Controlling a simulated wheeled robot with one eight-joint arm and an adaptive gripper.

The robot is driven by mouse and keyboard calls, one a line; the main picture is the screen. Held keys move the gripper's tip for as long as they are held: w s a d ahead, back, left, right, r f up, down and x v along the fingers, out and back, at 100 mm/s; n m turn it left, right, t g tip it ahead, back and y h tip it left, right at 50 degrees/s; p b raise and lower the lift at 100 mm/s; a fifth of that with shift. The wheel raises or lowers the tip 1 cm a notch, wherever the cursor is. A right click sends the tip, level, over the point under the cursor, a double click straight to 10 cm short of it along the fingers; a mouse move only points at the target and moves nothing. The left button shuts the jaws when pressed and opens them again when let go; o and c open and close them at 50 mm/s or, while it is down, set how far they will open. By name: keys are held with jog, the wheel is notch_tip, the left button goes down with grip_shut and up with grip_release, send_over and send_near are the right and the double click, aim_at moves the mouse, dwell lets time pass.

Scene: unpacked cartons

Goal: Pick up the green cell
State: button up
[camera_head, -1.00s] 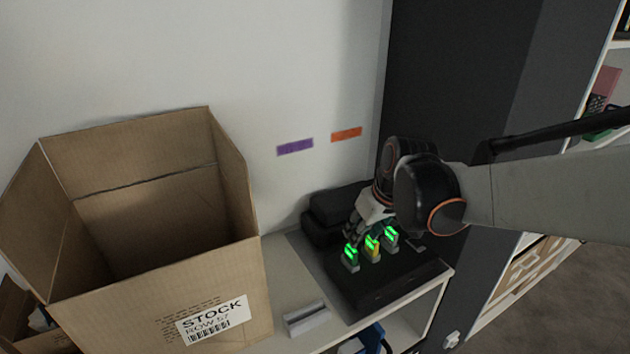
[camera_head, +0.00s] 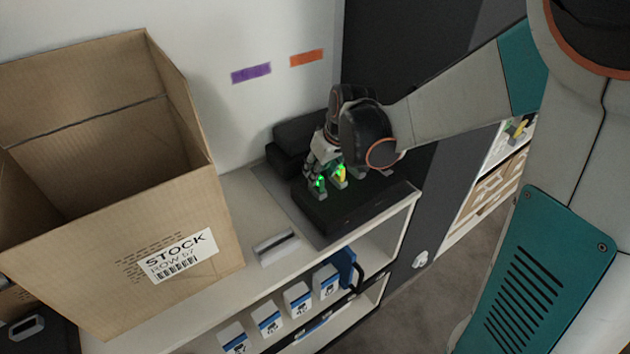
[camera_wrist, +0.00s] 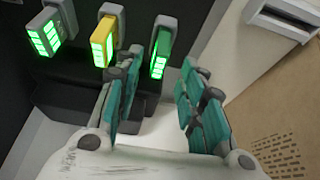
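The green cell (camera_wrist: 161,50) stands upright in the black charging dock (camera_head: 345,208), with green lit bars on its face. In the head view it is the leftmost cell (camera_head: 319,188), nearest the carton. A yellow cell (camera_wrist: 104,45) and a grey cell (camera_wrist: 46,36), both with green lights, stand beside it in a row. In the head view my wrist mostly hides the grey one. My gripper (camera_wrist: 163,72) is open and empty. Its teal-padded fingers are either side of the green cell's line, close to it. I cannot tell whether they touch it.
A large open carton (camera_head: 120,240) marked STOCK stands left on the shelf top. A pale slotted block (camera_head: 277,247) lies between it and the dock. A black case (camera_head: 295,140) is behind the dock. Several white-blue boxes (camera_head: 298,299) sit on the shelf below.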

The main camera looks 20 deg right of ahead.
jog(key=b+x, duration=0.1)
jog(key=x, duration=0.3)
jog(key=shift+d+f+b, duration=0.1)
jog(key=shift+f+b, duration=0.15)
jog(key=shift+b, duration=0.05)
grip_shut()
jog(key=shift+r, duration=0.1)
notch_tip(320, 180, up, 20)
jog(key=p, duration=0.6)
jog(key=shift+s, duration=0.1)
